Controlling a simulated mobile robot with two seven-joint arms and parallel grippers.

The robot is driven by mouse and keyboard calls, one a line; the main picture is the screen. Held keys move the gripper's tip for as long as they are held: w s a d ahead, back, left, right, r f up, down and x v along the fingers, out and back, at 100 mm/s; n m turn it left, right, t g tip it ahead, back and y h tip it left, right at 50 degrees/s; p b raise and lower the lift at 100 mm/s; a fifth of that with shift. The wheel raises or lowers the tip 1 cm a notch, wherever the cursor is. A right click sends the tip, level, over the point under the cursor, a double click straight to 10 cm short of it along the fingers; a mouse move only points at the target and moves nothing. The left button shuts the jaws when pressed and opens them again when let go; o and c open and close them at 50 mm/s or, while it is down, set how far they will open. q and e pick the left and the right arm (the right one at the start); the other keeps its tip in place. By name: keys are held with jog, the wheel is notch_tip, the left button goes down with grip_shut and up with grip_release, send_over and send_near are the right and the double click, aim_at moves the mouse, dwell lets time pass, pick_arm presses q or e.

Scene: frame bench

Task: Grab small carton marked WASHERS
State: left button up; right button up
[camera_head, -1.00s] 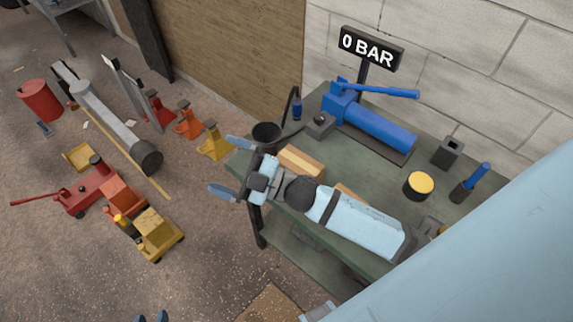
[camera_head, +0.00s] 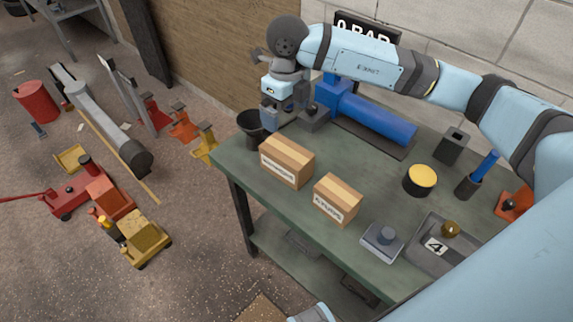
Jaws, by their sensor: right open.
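Two small tan cartons with taped tops and white labels stand on the green bench. The left carton (camera_head: 287,161) is the larger one; the right carton (camera_head: 337,199) is nearer the bench's front edge. The label print is too small to tell surely which one reads WASHERS. My right gripper (camera_head: 281,122) is open and points down, above and behind the left carton, apart from both cartons. It is beside a black funnel-shaped cup. My left gripper is not in view.
On the bench (camera_head: 385,203) are a black cup (camera_head: 252,126), a blue hydraulic cylinder (camera_head: 378,119), a yellow-topped tin (camera_head: 420,180), a grey block (camera_head: 383,238) and a tray marked 4 (camera_head: 420,256).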

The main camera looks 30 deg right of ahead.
aim_at(286, 150)
notch_tip(286, 150, down, 14)
jog(key=shift+r, duration=0.2)
jog(key=c, duration=1.4)
jog(key=shift+w+r, duration=0.1)
jog(key=shift+c, duration=0.3)
jog(key=shift+r, duration=0.1)
